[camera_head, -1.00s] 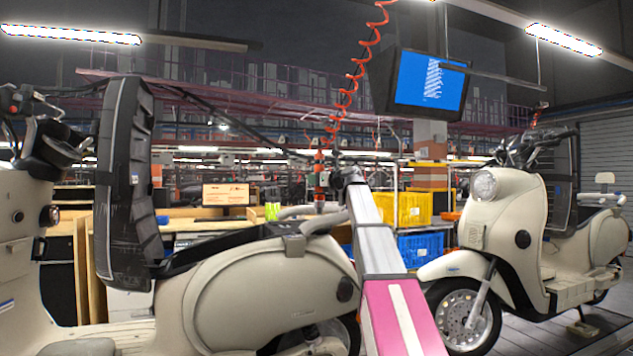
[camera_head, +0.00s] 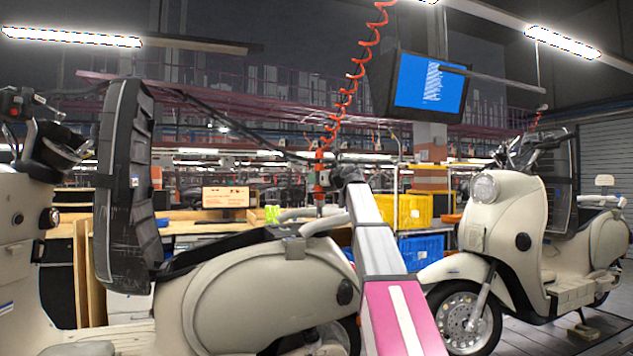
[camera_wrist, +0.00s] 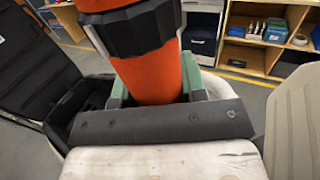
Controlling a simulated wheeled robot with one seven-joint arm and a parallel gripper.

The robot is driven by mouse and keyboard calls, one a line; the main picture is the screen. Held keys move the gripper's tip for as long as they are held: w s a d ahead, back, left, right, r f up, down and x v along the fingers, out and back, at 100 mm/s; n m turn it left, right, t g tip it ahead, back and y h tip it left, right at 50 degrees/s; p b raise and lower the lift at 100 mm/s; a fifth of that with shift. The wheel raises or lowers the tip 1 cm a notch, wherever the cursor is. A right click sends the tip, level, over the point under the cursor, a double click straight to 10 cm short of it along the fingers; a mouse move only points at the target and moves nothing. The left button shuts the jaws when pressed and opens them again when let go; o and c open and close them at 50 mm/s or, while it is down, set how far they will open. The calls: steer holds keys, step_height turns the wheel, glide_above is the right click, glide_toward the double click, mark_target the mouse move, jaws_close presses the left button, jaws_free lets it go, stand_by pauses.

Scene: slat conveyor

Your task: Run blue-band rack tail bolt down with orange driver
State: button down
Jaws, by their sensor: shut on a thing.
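The orange driver (camera_head: 319,182) hangs upright under a red coiled cord, above the tail of the near left cream scooter (camera_head: 270,290). My gripper (camera_head: 333,180) is shut on it. In the wrist view the orange driver (camera_wrist: 152,76), with a black ribbed collar, stands between the green fingers of my gripper (camera_wrist: 153,88). The scooter's pale tubular rear rack (camera_head: 322,224) lies just below the driver; I cannot tell whether they touch. I cannot make out a blue band on this rack. The tail bolt and the driver's tip are hidden.
The scooter's black seat panel (camera_head: 125,185) stands raised at left. A second cream scooter (camera_head: 510,215) stands at right. A monitor (camera_head: 430,82) hangs overhead.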

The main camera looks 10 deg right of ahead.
mark_target(317, 164)
steer(key=shift+r, duration=2.75)
